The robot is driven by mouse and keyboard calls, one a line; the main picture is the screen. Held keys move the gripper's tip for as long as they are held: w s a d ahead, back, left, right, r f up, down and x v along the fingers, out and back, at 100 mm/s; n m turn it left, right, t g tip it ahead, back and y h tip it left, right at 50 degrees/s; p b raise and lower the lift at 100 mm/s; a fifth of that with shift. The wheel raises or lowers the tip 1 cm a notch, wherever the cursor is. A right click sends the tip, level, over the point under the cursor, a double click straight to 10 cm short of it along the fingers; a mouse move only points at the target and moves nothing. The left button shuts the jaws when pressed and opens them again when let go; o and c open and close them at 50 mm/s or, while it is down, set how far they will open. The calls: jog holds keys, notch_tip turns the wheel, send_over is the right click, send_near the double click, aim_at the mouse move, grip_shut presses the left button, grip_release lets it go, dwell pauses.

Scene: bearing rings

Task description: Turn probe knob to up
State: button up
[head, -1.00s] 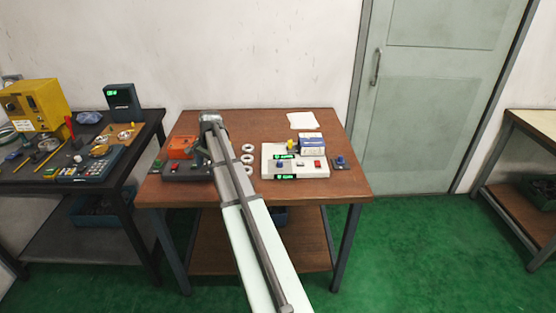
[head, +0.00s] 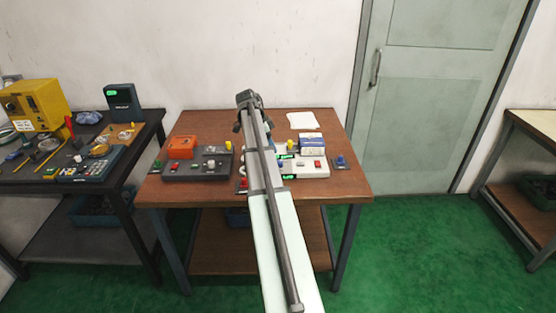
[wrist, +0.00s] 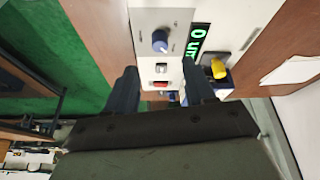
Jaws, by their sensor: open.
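A blue knob (wrist: 160,41) sits on a grey plate on the white instrument box (wrist: 142,62), at the top middle of the wrist view. Its marks are too small to read, so I cannot tell its setting or whether it is the probe knob. Below it are a small switch (wrist: 161,69) and a red button (wrist: 161,85). A green-lit display (wrist: 198,42) is beside it. My gripper (wrist: 159,68) is open and empty, its fingers pointing toward the box. In the head view my arm hides the left part of the white box (head: 312,173).
A yellow knob (wrist: 218,69) is close to one finger. On the table (head: 330,195) are a grey control box (head: 185,172), an orange box (head: 181,144), a blue-and-white carton (head: 312,146), a small blue-knobbed box (head: 340,162) and white paper (head: 303,120).

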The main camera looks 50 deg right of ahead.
aim_at(279, 161)
jog(key=x, duration=0.8)
jog(key=shift+f, duration=0.1)
jog(key=shift+c, duration=0.4)
grip_shut()
